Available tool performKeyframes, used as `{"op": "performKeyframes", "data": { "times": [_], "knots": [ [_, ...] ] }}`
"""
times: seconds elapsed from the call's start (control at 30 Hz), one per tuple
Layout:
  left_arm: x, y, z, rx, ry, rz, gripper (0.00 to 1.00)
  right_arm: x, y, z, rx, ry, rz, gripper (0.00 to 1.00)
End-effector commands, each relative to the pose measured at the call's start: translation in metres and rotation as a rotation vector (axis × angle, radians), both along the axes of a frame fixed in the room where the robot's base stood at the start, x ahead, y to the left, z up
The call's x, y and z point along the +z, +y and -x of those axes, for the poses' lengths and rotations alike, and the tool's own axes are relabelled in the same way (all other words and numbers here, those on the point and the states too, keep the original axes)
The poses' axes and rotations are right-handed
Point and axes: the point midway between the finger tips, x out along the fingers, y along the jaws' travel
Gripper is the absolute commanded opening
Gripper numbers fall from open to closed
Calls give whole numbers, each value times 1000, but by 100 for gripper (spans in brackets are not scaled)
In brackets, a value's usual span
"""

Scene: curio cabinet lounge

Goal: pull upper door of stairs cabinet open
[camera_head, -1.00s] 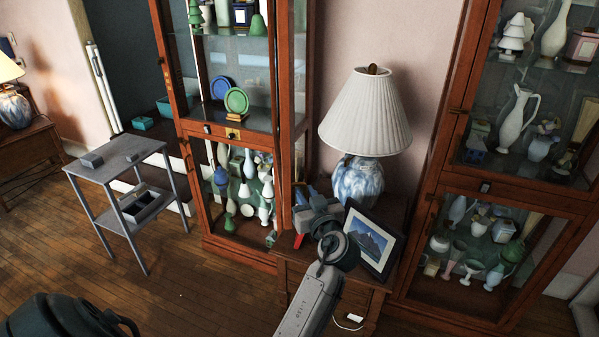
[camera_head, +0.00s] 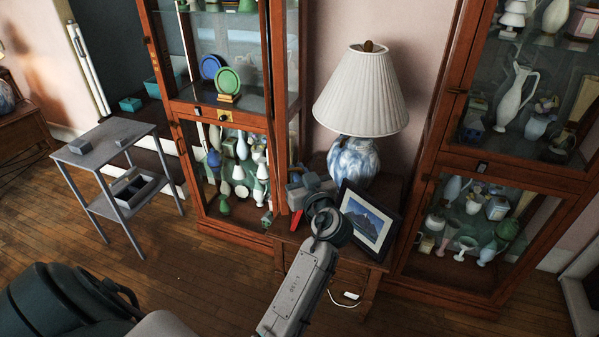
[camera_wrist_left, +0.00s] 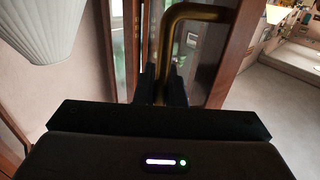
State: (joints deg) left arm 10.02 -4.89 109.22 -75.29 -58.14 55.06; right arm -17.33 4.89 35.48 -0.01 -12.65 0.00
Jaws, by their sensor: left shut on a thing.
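My left gripper (camera_head: 308,190) is in front of the right edge of the left wooden glass cabinet (camera_head: 215,120), near the lamp table. In the left wrist view it is shut on a bent brass handle (camera_wrist_left: 168,50), beside a brown wooden frame (camera_wrist_left: 236,45) and glass. In the head view the gripper hides the handle, so I cannot tell which door it is on. The left cabinet's upper glass (camera_head: 215,65) looks shut, with a lower glass door (camera_head: 235,170) under it. A second glass cabinet (camera_head: 520,165) stands at the right. My right gripper is out of view.
A lamp (camera_head: 361,95) and a framed picture (camera_head: 370,225) stand close to the right of my left gripper. A grey two-shelf side table (camera_head: 90,150) stands left of the left cabinet. Vases and plates fill the cabinets. The wooden floor in front is mostly clear.

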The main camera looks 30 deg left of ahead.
Motion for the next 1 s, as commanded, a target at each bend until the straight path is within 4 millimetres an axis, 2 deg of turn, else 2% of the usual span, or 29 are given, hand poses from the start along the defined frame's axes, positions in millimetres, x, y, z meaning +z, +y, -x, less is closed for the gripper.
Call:
{"op": "performKeyframes", "data": {
  "times": [0.23,0.7,1.0],
  "knots": [
    [-2,27,22,-48,0,-6,0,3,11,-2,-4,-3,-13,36],
    [-3,83,69,-124,2,-5,0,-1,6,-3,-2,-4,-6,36],
    [-1,97,80,-126,3,0,0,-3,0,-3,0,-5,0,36]
  ]
}}
